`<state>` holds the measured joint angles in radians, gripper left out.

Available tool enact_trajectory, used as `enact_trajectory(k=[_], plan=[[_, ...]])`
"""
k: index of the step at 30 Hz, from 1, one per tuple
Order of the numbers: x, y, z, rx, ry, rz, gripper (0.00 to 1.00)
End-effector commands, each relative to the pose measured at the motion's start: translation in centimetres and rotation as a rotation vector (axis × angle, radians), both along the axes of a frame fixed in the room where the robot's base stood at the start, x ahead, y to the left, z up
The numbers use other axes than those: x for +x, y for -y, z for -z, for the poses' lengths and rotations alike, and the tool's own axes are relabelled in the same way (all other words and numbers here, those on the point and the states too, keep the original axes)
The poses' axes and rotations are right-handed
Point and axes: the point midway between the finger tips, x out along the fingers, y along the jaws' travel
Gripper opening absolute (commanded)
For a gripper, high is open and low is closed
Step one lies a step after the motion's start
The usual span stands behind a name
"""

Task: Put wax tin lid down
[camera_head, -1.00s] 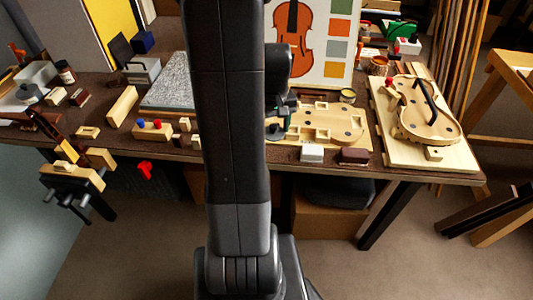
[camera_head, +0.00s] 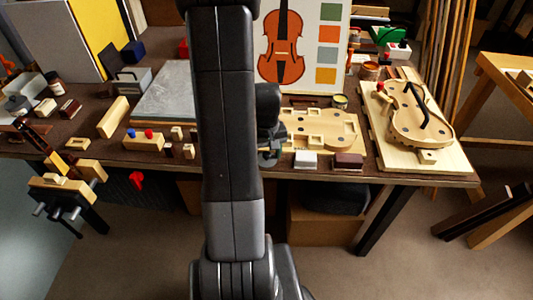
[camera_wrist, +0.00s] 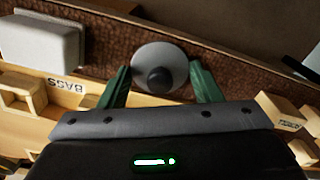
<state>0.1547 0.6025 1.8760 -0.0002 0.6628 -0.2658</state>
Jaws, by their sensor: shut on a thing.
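The wax tin lid is a round pale grey disc with a dark knob (camera_wrist: 160,76). It sits between the two green fingers of my gripper (camera_wrist: 159,70) in the wrist view, over the brown bench top near the front edge. My gripper is shut on it. In the head view my gripper (camera_head: 268,150) is low at the bench front, left of a white block (camera_head: 305,160), partly behind my arm. The lid cannot be made out there. A small round open tin with a yellowish inside (camera_head: 340,101) stands farther back, behind the wooden form board.
The wooden form board (camera_head: 325,115) lies just behind; its "BASS" label (camera_wrist: 66,87) shows in the wrist view. The white block (camera_wrist: 42,40) and a dark red block (camera_head: 348,161) stand to one side. Small wooden blocks (camera_wrist: 282,110) stand on the other. A narrow brown bench strip (camera_wrist: 225,76) is clear.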

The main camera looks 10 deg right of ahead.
Motion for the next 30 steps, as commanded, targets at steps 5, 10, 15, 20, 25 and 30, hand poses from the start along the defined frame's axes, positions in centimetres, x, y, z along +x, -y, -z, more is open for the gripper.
enact_trajectory(k=[5, 10, 15, 20, 25, 30], plan=[[0.0, 0.0, 0.1, 0.0, 0.0, 0.0, 0.8], [0.0, 0.0, 0.0, 0.0, 0.0, 0.0, 0.8], [0.0, 0.0, -0.6, 0.0, 0.001, 0.0, 0.8], [0.1, 0.0, -2.9, -0.001, 0.006, 0.0, 0.8], [0.1, 0.0, -6.6, -0.001, 0.007, 0.0, 0.8], [0.1, 0.0, -9.9, 0.0, 0.005, 0.0, 0.8]])
